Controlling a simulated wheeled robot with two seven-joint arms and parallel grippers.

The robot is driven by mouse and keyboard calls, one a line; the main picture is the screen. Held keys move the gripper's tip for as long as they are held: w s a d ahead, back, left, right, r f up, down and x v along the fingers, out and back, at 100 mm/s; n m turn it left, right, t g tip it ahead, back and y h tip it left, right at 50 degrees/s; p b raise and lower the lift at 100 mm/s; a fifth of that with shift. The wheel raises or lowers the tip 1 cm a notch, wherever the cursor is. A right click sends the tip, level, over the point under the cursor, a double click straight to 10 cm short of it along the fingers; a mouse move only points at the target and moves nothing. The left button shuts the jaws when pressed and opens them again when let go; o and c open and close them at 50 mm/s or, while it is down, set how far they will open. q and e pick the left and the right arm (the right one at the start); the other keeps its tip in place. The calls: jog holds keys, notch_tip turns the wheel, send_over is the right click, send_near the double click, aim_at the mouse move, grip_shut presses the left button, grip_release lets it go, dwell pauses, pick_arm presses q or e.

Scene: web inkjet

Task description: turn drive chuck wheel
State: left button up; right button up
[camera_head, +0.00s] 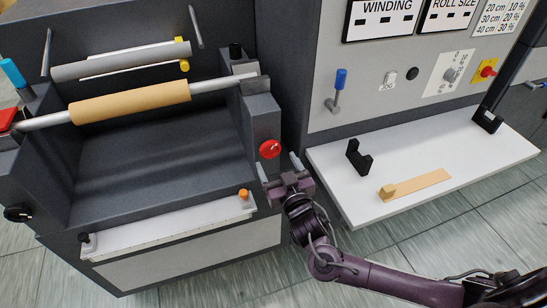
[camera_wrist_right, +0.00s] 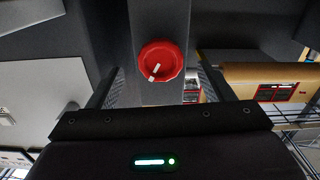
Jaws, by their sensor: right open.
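The drive chuck wheel is a round red wheel (camera_head: 269,149) on the front of the dark machine's right-hand post. In the right wrist view the wheel (camera_wrist_right: 168,48) shows a white mark on its face and sits roughly centred between my fingers. My right gripper (camera_head: 279,166) is open and empty, just in front of the wheel, with its fingertips pointing toward it. I see no contact; the exact gap is hard to tell. My left gripper is not in view.
A tan roll (camera_head: 130,102) lies on a shaft across the machine, left of the wheel. An orange knob (camera_head: 244,194) sits on the white front ledge. At the right, a white shelf (camera_head: 440,182) holds black brackets and a wooden piece (camera_head: 418,185) below a control panel.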

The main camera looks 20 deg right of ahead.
aim_at(271, 153)
jog(key=shift+w+a, duration=0.1)
jog(key=shift+w, duration=1.75)
jog(key=c, duration=1)
